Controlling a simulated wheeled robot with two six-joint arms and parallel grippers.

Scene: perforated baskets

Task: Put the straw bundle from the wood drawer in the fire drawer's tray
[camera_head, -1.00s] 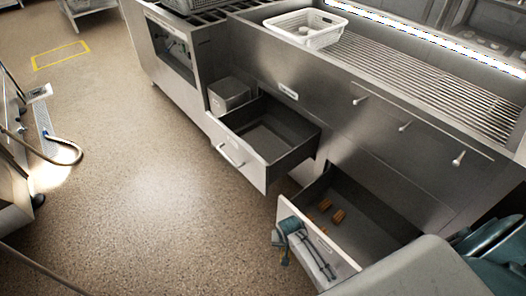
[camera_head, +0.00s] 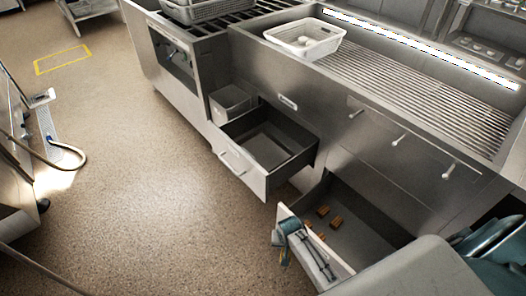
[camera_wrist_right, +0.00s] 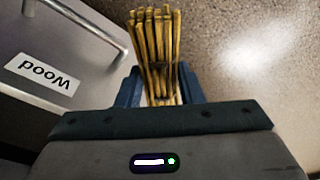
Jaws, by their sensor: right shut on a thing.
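The straw bundle (camera_wrist_right: 156,45) is a sheaf of yellow stalks in the right wrist view. My right gripper (camera_wrist_right: 160,90) is shut on it, its blue fingers on both sides. A drawer front labelled "Wood" (camera_wrist_right: 45,74) is beside the bundle in the wrist view. Another open drawer (camera_head: 290,163), left of the first, has a grey flat bottom or tray (camera_head: 265,150); no label is readable. My left gripper is not in view.
Several brown blocks (camera_head: 335,222) lie in the lower-right drawer. A white perforated basket (camera_head: 303,38) stands on the slatted counter (camera_head: 410,90). A small metal bin (camera_head: 230,103) is behind the left drawer. The speckled floor (camera_head: 150,200) left of the drawers is clear.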

